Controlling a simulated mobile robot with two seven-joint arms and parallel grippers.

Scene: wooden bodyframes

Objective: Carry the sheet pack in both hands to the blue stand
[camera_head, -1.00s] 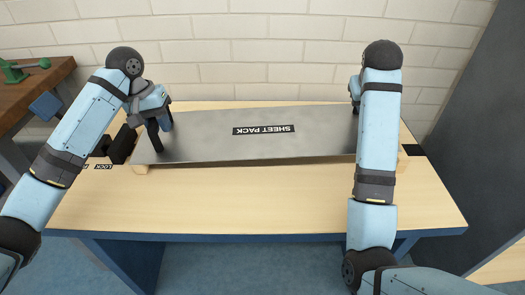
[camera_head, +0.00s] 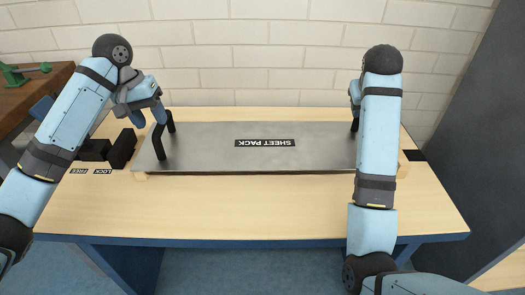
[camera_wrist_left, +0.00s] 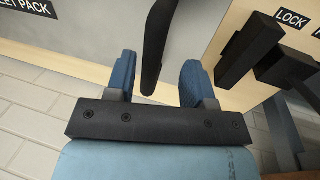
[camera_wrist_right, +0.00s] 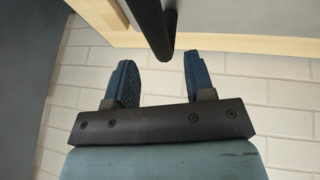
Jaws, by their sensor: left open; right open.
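The sheet pack (camera_head: 225,155) is a flat grey metal sheet with a black label, lying on the wooden table. A black handle (camera_head: 160,138) stands at its left end; another black handle (camera_head: 355,118) at its right end is mostly hidden by my right arm. My left gripper (camera_head: 150,106) is open just above and beside the left handle. In the left wrist view the handle (camera_wrist_left: 156,45) lies in line with the gap between the fingers. My right gripper (camera_wrist_right: 155,75) is open; the right handle (camera_wrist_right: 153,28) reaches toward its gap. The blue stand is not seen.
Black clamp blocks (camera_head: 108,150) sit at the table's left, beside FREE and LOCK labels (camera_head: 90,171). The table front (camera_head: 250,210) is bare. A white brick wall (camera_head: 250,60) stands behind, and a brown bench with a green tool (camera_head: 20,72) is at far left.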

